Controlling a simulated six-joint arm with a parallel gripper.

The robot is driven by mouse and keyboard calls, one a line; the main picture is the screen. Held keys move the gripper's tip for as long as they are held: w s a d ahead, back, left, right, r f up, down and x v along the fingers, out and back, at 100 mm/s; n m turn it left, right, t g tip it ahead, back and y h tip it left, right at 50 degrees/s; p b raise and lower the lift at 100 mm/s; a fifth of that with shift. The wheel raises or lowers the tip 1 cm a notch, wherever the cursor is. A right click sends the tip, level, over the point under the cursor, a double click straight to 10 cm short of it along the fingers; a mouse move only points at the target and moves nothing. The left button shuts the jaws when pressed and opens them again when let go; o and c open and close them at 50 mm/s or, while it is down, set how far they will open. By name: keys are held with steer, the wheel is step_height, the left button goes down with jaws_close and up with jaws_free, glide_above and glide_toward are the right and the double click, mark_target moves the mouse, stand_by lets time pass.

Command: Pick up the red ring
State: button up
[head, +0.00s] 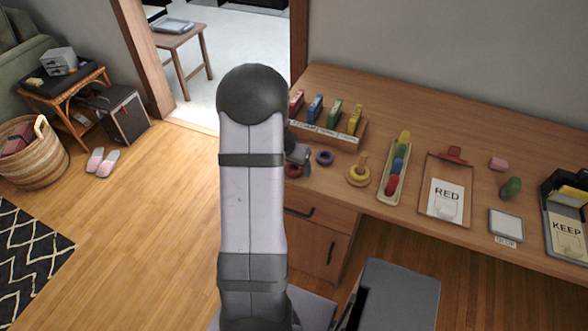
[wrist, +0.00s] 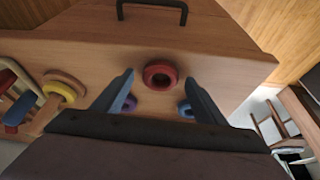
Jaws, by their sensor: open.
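The red ring (wrist: 160,75) lies flat on the wooden desk near its edge in the wrist view, between and just beyond my open fingertips. In the head view, part of the red ring (head: 293,170) shows beside my arm, which hides the rest. My gripper (wrist: 160,85) is open and empty, its two blue-grey fingers spread on either side of the ring's line. In the head view my gripper (head: 300,156) is mostly hidden behind my arm, over the left end of the desk.
A purple ring (head: 325,157) lies close to the red one. A wooden rack (head: 330,132) with coloured blocks stands behind. A tray of coloured pieces (head: 393,180) and a clipboard marked RED (head: 429,203) lie farther right.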

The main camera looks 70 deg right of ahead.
steer(key=c, duration=1.1)
step_height(320, 180, up, 10)
steer(key=s+r+m+g+p, duration=0.1)
steer(key=s+r+m+p, duration=0.15)
steer(key=s+p, duration=0.6)
steer(key=s+r+m+g+p, duration=0.1)
steer(key=s+r+m+p, duration=0.15)
steer(key=s+p, duration=0.65)
steer(key=shift+s+d+r+n+t, duration=0.2)
steer(key=shift+d+n, duration=0.25)
steer(key=shift+d, duration=0.45)
steer(key=shift+s+d+n+t, duration=0.15)
steer(key=shift+s+d+n, duration=0.2)
steer(key=shift+d, duration=0.6)
steer(key=shift+s+d+r+n+t, duration=0.15)
steer(key=shift+d+n, duration=0.35)
steer(key=shift+d, duration=0.4)
